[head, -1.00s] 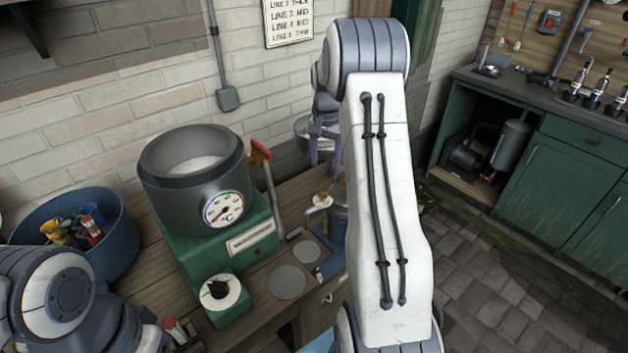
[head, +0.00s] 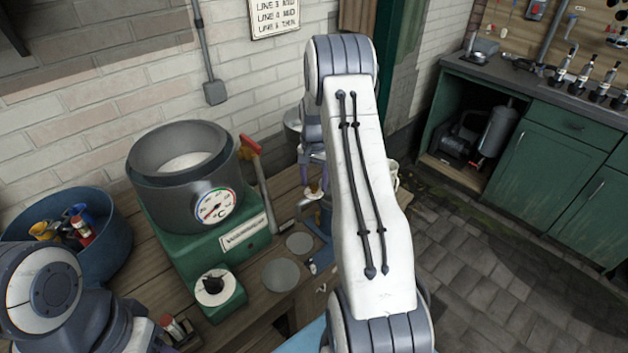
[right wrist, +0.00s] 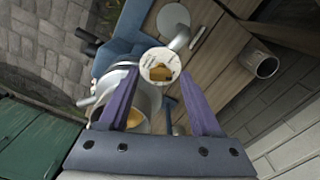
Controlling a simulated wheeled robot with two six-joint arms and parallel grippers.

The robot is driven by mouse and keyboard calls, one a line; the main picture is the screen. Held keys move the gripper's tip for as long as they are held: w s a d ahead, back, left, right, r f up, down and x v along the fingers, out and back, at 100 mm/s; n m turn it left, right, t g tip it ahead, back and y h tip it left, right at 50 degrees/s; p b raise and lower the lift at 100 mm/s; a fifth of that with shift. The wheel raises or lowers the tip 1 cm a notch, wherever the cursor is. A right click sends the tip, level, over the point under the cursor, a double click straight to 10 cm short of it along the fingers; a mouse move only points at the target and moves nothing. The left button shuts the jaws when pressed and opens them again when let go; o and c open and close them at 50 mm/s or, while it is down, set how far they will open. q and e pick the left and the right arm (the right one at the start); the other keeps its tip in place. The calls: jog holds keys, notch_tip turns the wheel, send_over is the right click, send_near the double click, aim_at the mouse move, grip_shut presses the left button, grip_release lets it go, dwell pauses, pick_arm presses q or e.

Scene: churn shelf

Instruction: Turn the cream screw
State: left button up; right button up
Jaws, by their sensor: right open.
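The cream screw shows best in the right wrist view as a round pale dial with a brass-coloured knob (right wrist: 159,67). It lies just beyond the fingertips, between them in the picture. In the head view a small brass-coloured knob (head: 314,193) shows beside my right arm, over the wooden bench. My right gripper (right wrist: 166,100) is open and empty, with its two purple fingers apart and pointing at the dial. In the head view the gripper (head: 312,166) is partly hidden by my own arm. My left arm is at the lower left, its gripper almost wholly out of the picture.
A grey vat with a temperature gauge (head: 215,206) stands on a green base, with a red-handled lever (head: 251,147) beside it. A metal cup (right wrist: 265,66) shows in the right wrist view. Stone floor lies open to the right.

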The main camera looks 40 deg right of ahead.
grip_shut()
jog(key=shift+r+n+p, duration=0.15)
jog(key=shift+n+p, duration=0.15)
jog(key=shift+n, duration=0.5)
jog(key=n, duration=0.3)
jog(key=shift+w+n, duration=0.1)
jog(key=shift+n, duration=0.2)
grip_release()
